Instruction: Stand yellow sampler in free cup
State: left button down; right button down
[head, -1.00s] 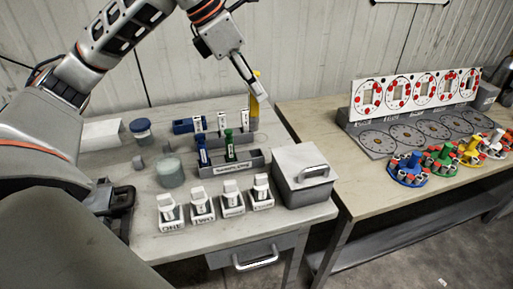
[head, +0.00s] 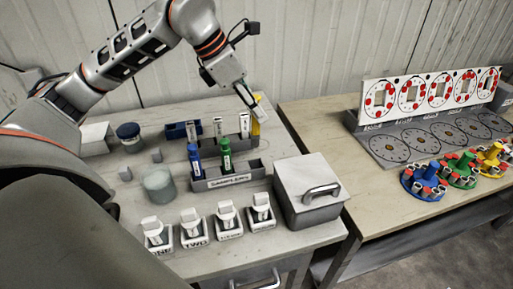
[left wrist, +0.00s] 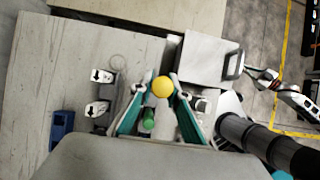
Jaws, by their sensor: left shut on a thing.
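The yellow sampler (head: 257,122) is held upright in my left gripper (head: 252,106), at the right end of the back rack (head: 243,140). The left wrist view shows its round yellow end (left wrist: 163,87) between the two fingers (left wrist: 160,98). I cannot tell whether its lower end touches the rack. The front rack (head: 231,181) holds a blue sampler (head: 195,163) and a green sampler (head: 226,155); its right part looks empty. White samplers (head: 218,127) stand in the back rack. A small arm-like shape, perhaps my right gripper (left wrist: 264,75), shows in the left wrist view, its fingers unclear.
A grey lidded box (head: 308,191) stands to the right of the racks. Several labelled holders with white tops (head: 228,218) line the front. A glass jar (head: 158,186) and a blue-lidded jar (head: 130,137) stand at left. A second table (head: 365,185) bears coloured holders.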

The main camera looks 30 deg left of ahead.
aim_at(256, 143)
pick_arm(q)
notch_tip(256, 143, down, 11)
jog(key=shift+r+b, duration=0.1)
jog(key=shift+b, duration=0.4)
jog(key=shift+f, duration=0.25)
jog(key=c, duration=1.9)
grip_release()
jog(key=shift+r, duration=0.1)
jog(key=shift+r, duration=0.25)
jog(key=v, duration=1.1)
jog(key=shift+s+a+r, duration=0.15)
jog(key=shift+s+r, duration=0.05)
jog(key=shift+r, duration=0.15)
jog(key=shift+s+f, duration=0.1)
